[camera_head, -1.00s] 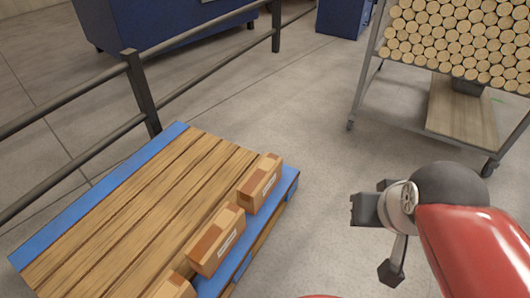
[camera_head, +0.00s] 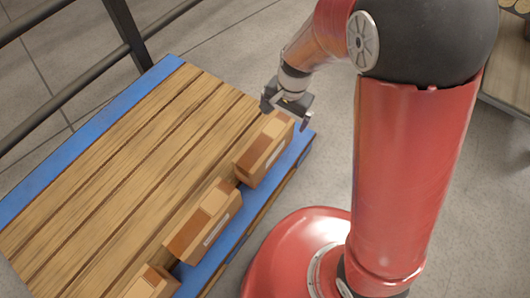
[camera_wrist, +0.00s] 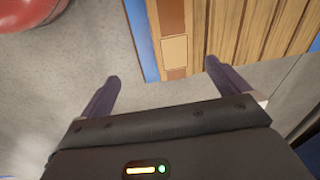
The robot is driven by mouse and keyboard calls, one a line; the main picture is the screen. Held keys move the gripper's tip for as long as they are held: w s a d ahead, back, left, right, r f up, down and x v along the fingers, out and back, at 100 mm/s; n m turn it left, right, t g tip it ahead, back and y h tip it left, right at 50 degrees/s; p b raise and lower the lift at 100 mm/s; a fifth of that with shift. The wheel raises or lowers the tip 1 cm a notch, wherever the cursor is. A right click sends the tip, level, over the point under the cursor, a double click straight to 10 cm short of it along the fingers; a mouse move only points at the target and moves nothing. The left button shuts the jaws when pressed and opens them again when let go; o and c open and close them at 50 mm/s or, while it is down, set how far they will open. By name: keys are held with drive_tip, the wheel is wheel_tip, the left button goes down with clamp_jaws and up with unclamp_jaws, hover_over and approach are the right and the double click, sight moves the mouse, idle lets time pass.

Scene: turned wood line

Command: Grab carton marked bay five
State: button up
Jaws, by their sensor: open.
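Three brown cartons stand in a row along the right edge of the pallet in the head view: a far carton (camera_head: 264,150), a middle carton (camera_head: 204,220) and a near carton (camera_head: 150,284), which the frame cuts off. Their pale labels are too small to read, so I cannot tell which is bay five. My gripper (camera_head: 286,110) is open at the far end of the far carton, pointing down. In the wrist view a carton (camera_wrist: 174,52) lies ahead between the spread fingers (camera_wrist: 162,70), nearer the right one. I see no contact.
The wooden pallet (camera_head: 130,150) has blue edges and a broad bare top left of the cartons. A dark railing (camera_head: 125,30) runs behind it on the left. A trolley's shelf (camera_head: 505,85) shows at the far right. Grey floor lies around.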

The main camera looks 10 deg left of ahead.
sight(266, 140)
drive_tip(key=shift+m+g+h, duration=0.3)
drive_tip(key=shift+m+h, duration=0.2)
drive_tip(key=shift+h, duration=0.1)
drive_tip(key=a+f, duration=0.1)
drive_tip(key=f, duration=0.3)
drive_tip(key=a+f+b, duration=0.1)
drive_tip(key=a+f, duration=0.1)
drive_tip(key=f, duration=0.3)
drive_tip(key=s+a+f, duration=0.1)
drive_tip(key=f, duration=0.3)
drive_tip(key=shift+a+f+b, duration=0.15)
drive_tip(key=shift+a+b, duration=0.2)
drive_tip(key=shift+a, duration=0.05)
drive_tip(key=f+b, duration=0.1)
drive_tip(key=f, duration=0.5)
drive_tip(key=shift+w+a+b, duration=0.15)
drive_tip(key=shift+w+b, duration=0.05)
drive_tip(key=shift+b, duration=0.2)
drive_tip(key=shift+r, duration=0.1)
drive_tip(key=c, duration=1.3)
